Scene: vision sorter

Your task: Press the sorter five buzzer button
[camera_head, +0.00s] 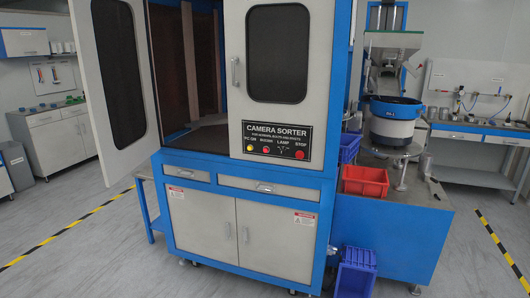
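The camera sorter (200,190) is a tall blue and white cabinet in the middle of the view. Its black control panel (277,133) reads "CAMERA SORTER" and sits on the right front door, below a dark window. A row of small controls lies under the labels. The second from the left, a small reddish button (265,150), sits under a label that seems to read "BUZZER". A yellow button (249,148) is left of it and a red stop button (299,154) is at the right end. Neither of my grippers is in view.
The sorter's left door (112,80) stands open to the left. A red bin (365,182) sits on the blue side table, right of the sorter. A blue crate (356,272) is on the floor at the lower right. The floor at the lower left looks clear.

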